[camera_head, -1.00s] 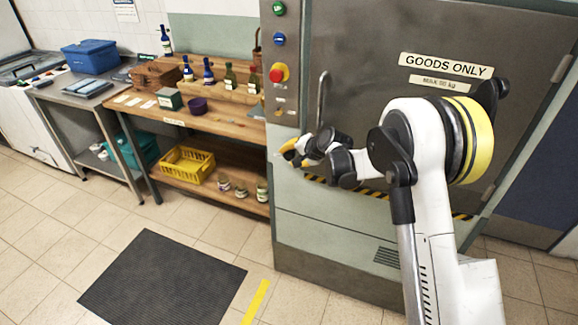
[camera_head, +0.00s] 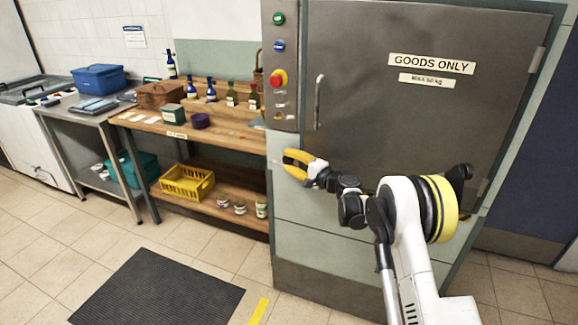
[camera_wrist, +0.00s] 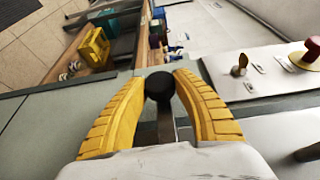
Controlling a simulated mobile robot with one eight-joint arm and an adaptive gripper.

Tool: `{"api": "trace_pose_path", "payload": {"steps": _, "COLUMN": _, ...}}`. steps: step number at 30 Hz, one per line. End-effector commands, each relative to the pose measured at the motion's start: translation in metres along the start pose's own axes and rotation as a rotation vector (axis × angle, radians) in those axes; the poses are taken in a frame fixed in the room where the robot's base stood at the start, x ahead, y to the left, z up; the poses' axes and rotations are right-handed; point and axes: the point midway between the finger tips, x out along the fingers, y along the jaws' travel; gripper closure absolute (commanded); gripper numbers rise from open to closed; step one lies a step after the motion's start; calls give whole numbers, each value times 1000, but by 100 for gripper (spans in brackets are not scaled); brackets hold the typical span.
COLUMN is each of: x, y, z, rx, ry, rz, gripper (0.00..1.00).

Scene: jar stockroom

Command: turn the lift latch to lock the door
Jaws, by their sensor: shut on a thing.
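The grey lift door (camera_head: 410,110) appears shut, with a vertical bar handle (camera_head: 318,102) near its left edge. My gripper (camera_head: 286,163) has yellow fingers and is at the lower left of the door, on the frame below the button panel. In the wrist view my gripper (camera_wrist: 160,78) is shut on the lift latch, a dark round knob (camera_wrist: 159,86) on a grey bar between the fingertips. The latch's pivot is hidden, and its exact angle cannot be told. In the head view the fingers hide the latch.
The button panel (camera_head: 281,60) with a red stop button (camera_head: 278,79) is above my gripper. A wooden bench (camera_head: 225,123) with bottles and a yellow crate (camera_head: 187,183) stands to the left. A dark mat (camera_head: 155,288) lies on clear floor.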

Motion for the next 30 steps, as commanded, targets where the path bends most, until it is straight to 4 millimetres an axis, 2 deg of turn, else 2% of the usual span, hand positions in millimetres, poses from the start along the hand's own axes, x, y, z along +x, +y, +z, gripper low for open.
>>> {"api": "trace_pose_path", "payload": {"steps": 17, "x": 2, "y": -1, "z": 0, "rx": 15, "ry": -2, "rz": -34, "gripper": 100}}
{"api": "trace_pose_path", "payload": {"steps": 18, "x": 2, "y": -1, "z": 0, "rx": 15, "ry": -2, "rz": -34, "gripper": 63}}
{"api": "trace_pose_path", "payload": {"steps": 20, "x": 2, "y": -1, "z": 0, "rx": 15, "ry": -2, "rz": -34, "gripper": 45}}
{"api": "trace_pose_path", "payload": {"steps": 30, "x": 0, "y": -1, "z": -1, "rx": 14, "ry": -1, "rz": -33, "gripper": 43}}
